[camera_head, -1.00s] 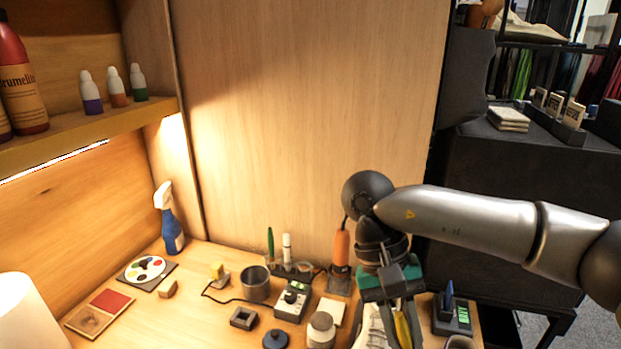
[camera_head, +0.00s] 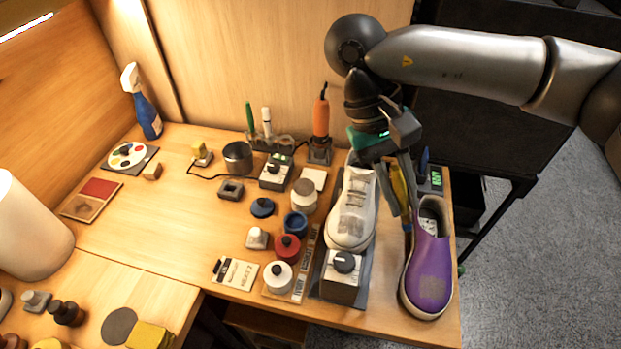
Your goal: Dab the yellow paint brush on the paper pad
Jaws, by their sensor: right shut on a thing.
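My right gripper (camera_head: 397,207) comes in from the upper right, pointing down, and is shut on the yellow paint brush (camera_head: 399,184). The brush hangs down between the fingers, over the gap between the white sneaker (camera_head: 352,212) and the purple shoe (camera_head: 430,265). Its lower end is partly hidden and hard to make out. A small white square (camera_head: 314,178), which may be the paper pad, lies left of the white sneaker. A white card with dark markings (camera_head: 236,273) lies near the front edge. My left gripper is out of view.
Paint jars, among them a red one (camera_head: 287,247) and a blue one (camera_head: 296,222), stand left of the white sneaker. An orange-handled tool (camera_head: 320,115) stands upright behind. A dial box (camera_head: 342,275) sits before the sneaker. The table's left middle is clear.

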